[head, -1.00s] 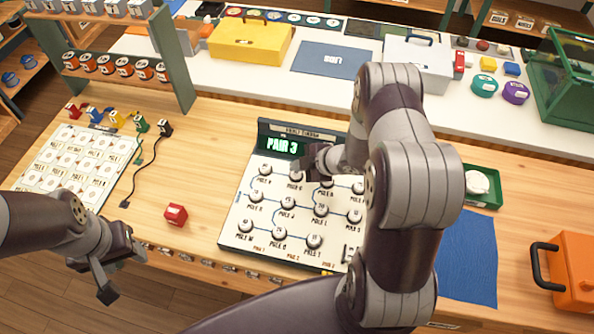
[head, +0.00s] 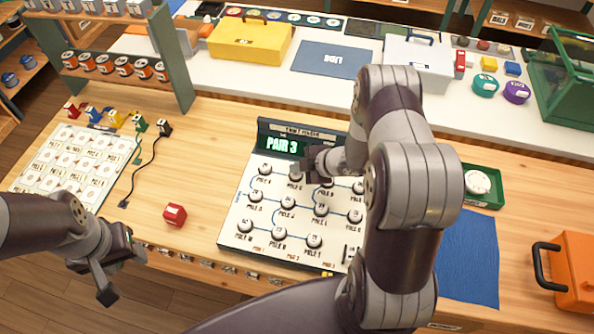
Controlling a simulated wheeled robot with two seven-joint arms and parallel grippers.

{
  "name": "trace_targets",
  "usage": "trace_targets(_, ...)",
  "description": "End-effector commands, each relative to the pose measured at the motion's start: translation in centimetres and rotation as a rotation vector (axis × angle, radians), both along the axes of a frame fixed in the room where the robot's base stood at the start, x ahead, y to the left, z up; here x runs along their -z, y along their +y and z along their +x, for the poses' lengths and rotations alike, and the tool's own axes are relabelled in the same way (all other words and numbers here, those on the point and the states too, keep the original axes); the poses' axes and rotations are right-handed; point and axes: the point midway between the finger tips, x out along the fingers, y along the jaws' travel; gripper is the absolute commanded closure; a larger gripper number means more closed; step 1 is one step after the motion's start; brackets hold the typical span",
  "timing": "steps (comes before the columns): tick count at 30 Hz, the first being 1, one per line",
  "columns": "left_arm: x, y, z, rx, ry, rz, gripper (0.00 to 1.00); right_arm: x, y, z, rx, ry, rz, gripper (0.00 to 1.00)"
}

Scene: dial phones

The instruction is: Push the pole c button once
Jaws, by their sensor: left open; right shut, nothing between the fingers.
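The white dial panel (head: 240,208) lies on the wooden counter with several round pole buttons joined by blue lines. Its dark display (head: 283,144) reads "PAIR 3". A top-row button (head: 295,173), second from the left, has a small label that looks like "POLE C" or "POLE G". My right gripper (head: 305,167) is shut and empty, right beside or just over this button; I cannot tell whether they touch. My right arm hides part of the panel's right side. My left gripper (head: 107,281) is open and empty in front of the counter's left part.
A red cube (head: 175,214) sits left of the panel. A label sheet (head: 62,172) and small coloured clips with a black cord lie further left. A green tray (head: 485,199), a blue cloth (head: 470,258) and an orange case (head: 577,270) are to the right.

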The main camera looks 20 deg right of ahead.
Motion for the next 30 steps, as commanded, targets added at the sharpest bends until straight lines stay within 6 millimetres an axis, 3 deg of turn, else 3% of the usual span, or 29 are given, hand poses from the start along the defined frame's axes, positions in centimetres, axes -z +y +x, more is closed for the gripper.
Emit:
trace_targets(11, 0.2, 0.0, 0.0, 0.0, 0.0, 0.0, 0.47, 0.3, 0.0, 0.0, 0.0, 0.0, 0.0, 1.0)
trace_targets(18, -1.1, 0.0, 0.0, 0.0, 0.0, 0.0, 0.47, -1.2, 0.0, 0.0, 0.0, 0.0, 0.0, 1.0)
trace_targets(30, -1.7, 0.0, 0.0, 0.0, 0.0, 0.0, 0.47, -1.8, 0.0, 0.0, 0.0, 0.0, 0.0, 1.0)
